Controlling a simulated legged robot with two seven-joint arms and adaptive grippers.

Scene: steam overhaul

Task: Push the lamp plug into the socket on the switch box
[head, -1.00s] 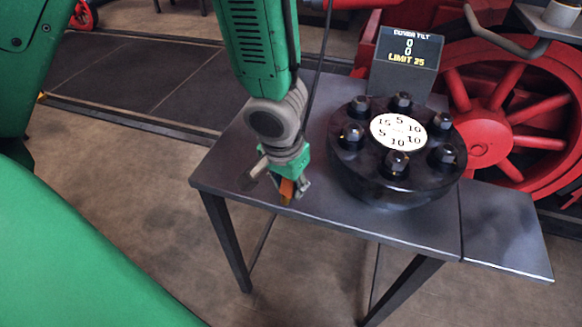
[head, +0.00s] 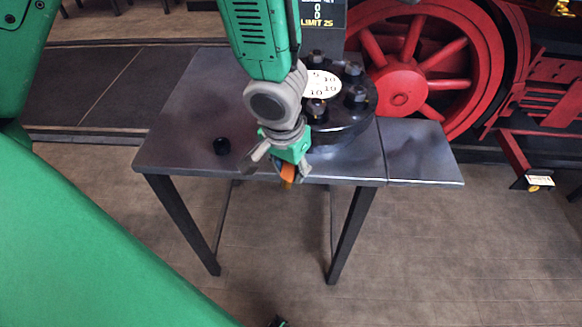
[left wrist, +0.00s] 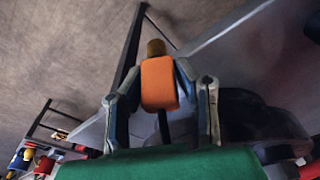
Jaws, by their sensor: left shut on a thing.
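My left gripper (head: 285,172) is shut on the orange lamp plug (head: 288,172) and holds it over the table's front edge, in front of the black round cover. The left wrist view shows the orange plug body (left wrist: 159,84) between the two fingers, with its brass-coloured end (left wrist: 156,48) pointing away from the palm. A dark cord seems to run back from the plug towards the palm. I cannot make out the switch box or its socket in either view. My right gripper is not in view.
The dark metal table (head: 185,110) carries the black studded cover (head: 345,125) with a white number disc. A display box (head: 325,18) and a red spoked wheel (head: 405,85) stand behind. Floor in front is open.

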